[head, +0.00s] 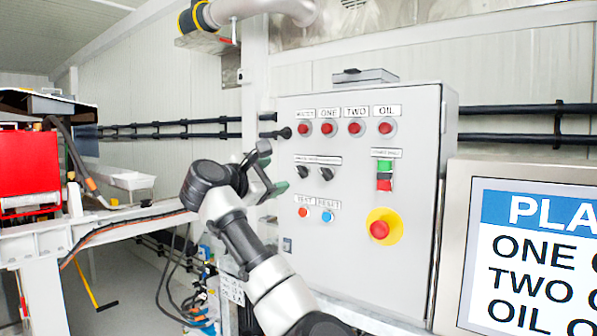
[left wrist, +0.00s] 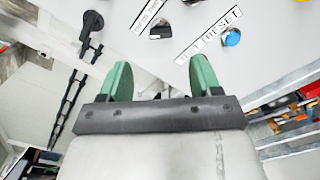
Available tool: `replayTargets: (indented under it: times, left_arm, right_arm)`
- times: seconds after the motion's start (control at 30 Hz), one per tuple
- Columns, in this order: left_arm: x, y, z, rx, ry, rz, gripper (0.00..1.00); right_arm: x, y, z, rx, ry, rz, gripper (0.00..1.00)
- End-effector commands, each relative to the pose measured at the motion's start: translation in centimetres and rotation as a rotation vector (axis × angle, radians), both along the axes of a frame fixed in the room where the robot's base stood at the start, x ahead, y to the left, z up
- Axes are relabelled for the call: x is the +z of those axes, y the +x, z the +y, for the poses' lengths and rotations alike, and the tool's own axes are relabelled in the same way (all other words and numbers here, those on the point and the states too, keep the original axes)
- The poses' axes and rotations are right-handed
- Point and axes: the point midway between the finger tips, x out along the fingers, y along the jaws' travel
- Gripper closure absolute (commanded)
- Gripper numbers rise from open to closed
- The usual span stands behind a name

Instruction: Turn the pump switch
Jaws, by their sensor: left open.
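The grey control box (head: 352,240) stands on the wall right of centre. Two black rotary switches, the left one (head: 302,172) and the right one (head: 324,175), sit under a small label on its front. My left gripper (head: 270,178) is open and empty, just left of these switches in the head view. In the left wrist view its two green fingers (left wrist: 160,80) are spread with nothing between them. A black switch knob (left wrist: 160,32) shows beyond the fingertips there, apart from them. I cannot tell which switch it is. My right gripper is not in view.
Red lamps (head: 355,128) line the box's top. Below the switches are a red button (head: 303,212) and a blue button (head: 327,216). A green-red control (head: 384,175) and a yellow-ringed emergency stop (head: 380,229) are on the right. A screen (head: 540,260) stands at far right.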

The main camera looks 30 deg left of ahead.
Motion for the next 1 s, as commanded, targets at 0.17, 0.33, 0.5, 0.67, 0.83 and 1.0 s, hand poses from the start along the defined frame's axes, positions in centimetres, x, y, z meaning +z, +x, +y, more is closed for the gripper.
replayTargets:
  times: [0.17,0.33,0.5,0.67,0.83,1.0]
  left_arm:
    - [0.2,3.2,-0.3,-0.003,0.002,0.004,0.36]
    - [0.2,6.4,-0.5,-0.002,0.003,0.005,0.36]
    - [0.1,8.7,-0.6,0.001,0.004,0.003,0.36]
    - [0.0,9.6,-0.8,0.001,0.005,0.002,0.36]
    - [-0.1,9.7,-0.8,0.002,0.005,0.002,0.36]
    - [-0.1,9.7,-0.8,0.002,0.005,0.002,0.47]
  right_arm:
    - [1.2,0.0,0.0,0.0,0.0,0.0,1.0]
    - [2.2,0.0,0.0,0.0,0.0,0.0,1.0]
    - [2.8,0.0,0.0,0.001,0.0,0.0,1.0]
    - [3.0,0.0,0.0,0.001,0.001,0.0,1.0]
    - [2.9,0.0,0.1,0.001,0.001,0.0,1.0]
    - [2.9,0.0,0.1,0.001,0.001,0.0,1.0]
